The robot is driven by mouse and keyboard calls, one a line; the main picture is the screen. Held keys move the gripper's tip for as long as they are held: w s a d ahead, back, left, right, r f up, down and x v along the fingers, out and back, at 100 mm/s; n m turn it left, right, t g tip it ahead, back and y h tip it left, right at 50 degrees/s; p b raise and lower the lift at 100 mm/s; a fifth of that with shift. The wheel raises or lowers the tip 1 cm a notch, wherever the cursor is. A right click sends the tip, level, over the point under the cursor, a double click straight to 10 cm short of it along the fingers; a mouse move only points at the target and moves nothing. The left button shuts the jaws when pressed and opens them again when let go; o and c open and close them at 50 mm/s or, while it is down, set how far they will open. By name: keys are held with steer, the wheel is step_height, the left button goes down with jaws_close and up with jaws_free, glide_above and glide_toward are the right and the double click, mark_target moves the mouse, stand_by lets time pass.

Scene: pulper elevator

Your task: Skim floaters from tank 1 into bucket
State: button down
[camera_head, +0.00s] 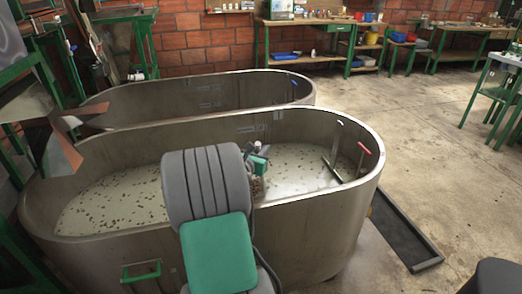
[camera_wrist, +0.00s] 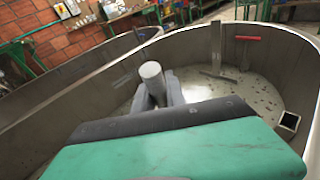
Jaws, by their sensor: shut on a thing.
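The near oval metal tank (camera_head: 320,225) holds pale liquid with many small dark floaters (camera_head: 105,205), densest in its left half. My gripper (camera_head: 259,163) is over this tank, right of its middle, partly hidden by my arm. In the wrist view my gripper (camera_wrist: 160,95) is shut on a grey round handle (camera_wrist: 152,75), whose end stands up between the fingers. A brownish part shows just below the gripper in the head view; I cannot tell whether it is the tool's head. I cannot make out a bucket for certain.
A second oval tank (camera_head: 180,96) stands behind. A metal T-shaped piece (camera_head: 335,150) and a red handle (camera_head: 363,149) are at the near tank's right end. A dark tray (camera_head: 405,230) lies on the floor; a black object (camera_head: 497,276) is bottom right.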

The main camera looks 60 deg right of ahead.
steer(key=shift+r, duration=0.25)
